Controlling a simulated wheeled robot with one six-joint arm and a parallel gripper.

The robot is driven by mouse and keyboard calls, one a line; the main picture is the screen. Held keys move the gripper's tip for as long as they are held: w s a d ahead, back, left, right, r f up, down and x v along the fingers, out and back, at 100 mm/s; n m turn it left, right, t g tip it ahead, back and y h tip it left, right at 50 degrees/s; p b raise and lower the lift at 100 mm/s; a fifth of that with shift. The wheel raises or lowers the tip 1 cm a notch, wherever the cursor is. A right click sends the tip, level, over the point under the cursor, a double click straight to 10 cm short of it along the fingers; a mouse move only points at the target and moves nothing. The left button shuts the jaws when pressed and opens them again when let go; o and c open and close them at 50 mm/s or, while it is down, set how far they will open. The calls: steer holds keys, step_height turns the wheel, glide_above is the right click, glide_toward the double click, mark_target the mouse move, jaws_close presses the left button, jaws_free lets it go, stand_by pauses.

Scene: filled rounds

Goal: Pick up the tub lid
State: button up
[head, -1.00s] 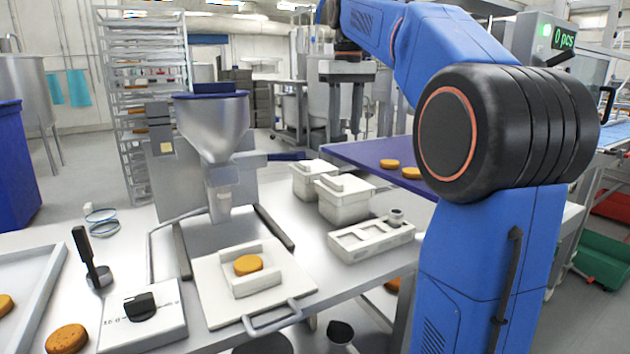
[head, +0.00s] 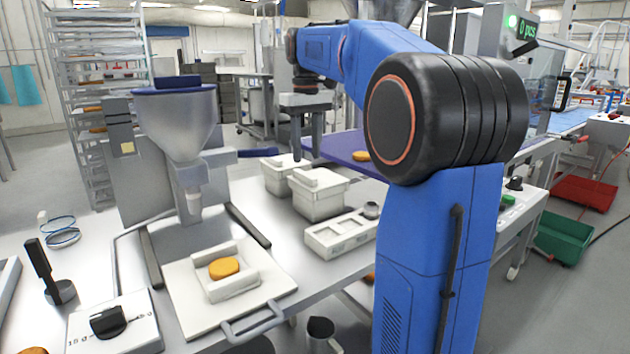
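Two white lidded tubs stand side by side behind the tray of square wells on the steel table. The nearer tub (head: 318,204) has a white lid (head: 334,180) with a raised bar grip. The farther tub (head: 279,183) has a similar lid (head: 284,160). Both lids sit on their tubs. My gripper (head: 307,142) points down with its two fingers apart and nothing visible between them. In the picture its tips appear just above and behind the lids. Their exact distance from either lid is hard to tell.
A filling machine with a steel hopper (head: 178,125) stands left of the tubs. In front are a white board (head: 185,290) holding an orange round, a pale tray with square wells (head: 341,233), and a dial box (head: 140,330). A purple surface (head: 345,143) lies behind the tubs.

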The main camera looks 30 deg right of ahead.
mark_target(308, 175)
steer(key=shift+w+d+f, duration=0.15)
steer(key=shift+f, duration=1.45)
steer(key=shift+w+d+f, duration=0.1)
steer(key=shift+w+f, duration=0.05)
steer(key=shift+f, duration=1.45)
jaws_close()
